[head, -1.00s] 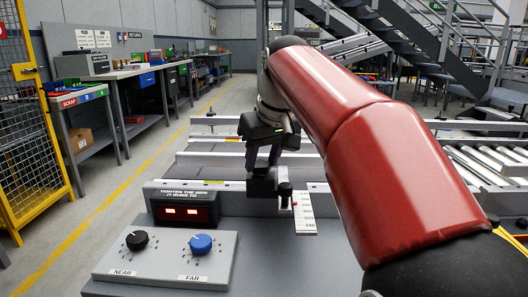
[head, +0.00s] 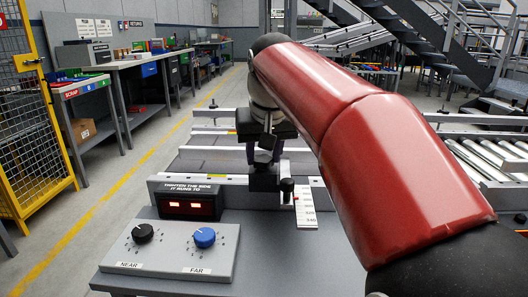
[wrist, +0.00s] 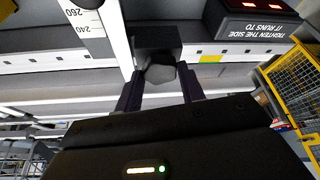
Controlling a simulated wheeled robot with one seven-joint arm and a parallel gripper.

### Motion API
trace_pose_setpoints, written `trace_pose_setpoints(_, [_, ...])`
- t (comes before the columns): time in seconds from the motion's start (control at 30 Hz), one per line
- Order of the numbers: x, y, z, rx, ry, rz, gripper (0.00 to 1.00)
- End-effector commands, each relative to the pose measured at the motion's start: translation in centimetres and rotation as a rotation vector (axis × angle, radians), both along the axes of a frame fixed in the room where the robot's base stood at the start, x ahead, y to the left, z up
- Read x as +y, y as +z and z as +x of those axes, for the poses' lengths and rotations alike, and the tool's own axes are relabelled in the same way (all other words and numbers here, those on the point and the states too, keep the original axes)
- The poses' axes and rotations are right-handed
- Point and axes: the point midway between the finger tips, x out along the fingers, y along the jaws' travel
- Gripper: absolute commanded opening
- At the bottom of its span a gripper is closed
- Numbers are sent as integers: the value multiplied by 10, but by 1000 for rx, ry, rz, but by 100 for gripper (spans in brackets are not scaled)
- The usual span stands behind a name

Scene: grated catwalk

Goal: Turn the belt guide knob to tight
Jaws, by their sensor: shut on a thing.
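The belt guide knob (wrist: 160,73) is a small dark, many-sided knob on a black block (wrist: 154,38) at the guide rail, seen in the wrist view. My gripper (wrist: 160,90) has a finger on each side of it and is shut on it. In the head view my gripper (head: 266,154) is over the black block (head: 264,180) on the pale rail, and the knob is mostly hidden by the fingers. I cannot read any tight or loose marking.
A grey panel with a black NEAR knob (head: 143,233) and a blue FAR knob (head: 204,237) stands at front left. Behind it is a red-lit display (head: 187,205) reading "tighten the side it runs to".

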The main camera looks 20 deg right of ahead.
Motion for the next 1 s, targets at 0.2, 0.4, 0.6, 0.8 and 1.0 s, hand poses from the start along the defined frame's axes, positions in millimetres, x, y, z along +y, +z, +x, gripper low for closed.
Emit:
trace_pose_setpoints(0.2, [0, 0, 0, -1, 0, 0, 53])
trace_pose_setpoints(0.4, [0, 0, 0, -1, 1, 0, 61])
trace_pose_setpoints(0.6, [0, 5, -1, -2, 1, -1, 61])
trace_pose_setpoints(0.8, [2, 34, -12, -4, 2, 0, 61])
trace_pose_setpoints(1.0, [2, 62, -25, -2, 1, -1, 61])
